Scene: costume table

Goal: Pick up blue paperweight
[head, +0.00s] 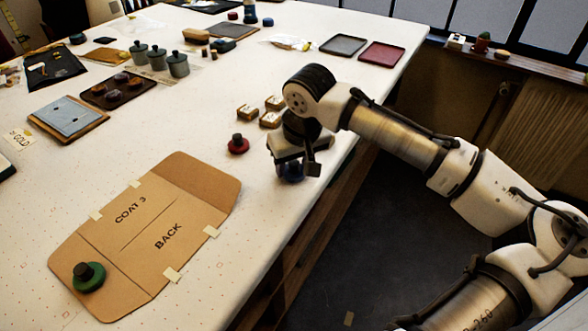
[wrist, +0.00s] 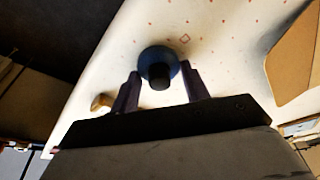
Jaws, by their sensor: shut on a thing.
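The blue paperweight (head: 291,172) is a round blue disc with a dark knob, near the right edge of the white table (head: 190,255). In the wrist view the blue paperweight (wrist: 159,57) shows between the fingertips, its black knob toward the camera. My gripper (head: 298,168) points down over it and is shut on it; the gripper's two fingers also show in the wrist view (wrist: 160,82). In the head view the gripper hides part of the paperweight. I cannot tell whether its base touches the table.
A red paperweight (head: 237,145) and small wooden blocks (head: 247,112) stand close to my gripper. A green paperweight (head: 89,277) sits on a cardboard pattern (head: 190,187) to the left. Trays and grey canisters (head: 178,65) stand farther back. The table edge lies just right of my gripper.

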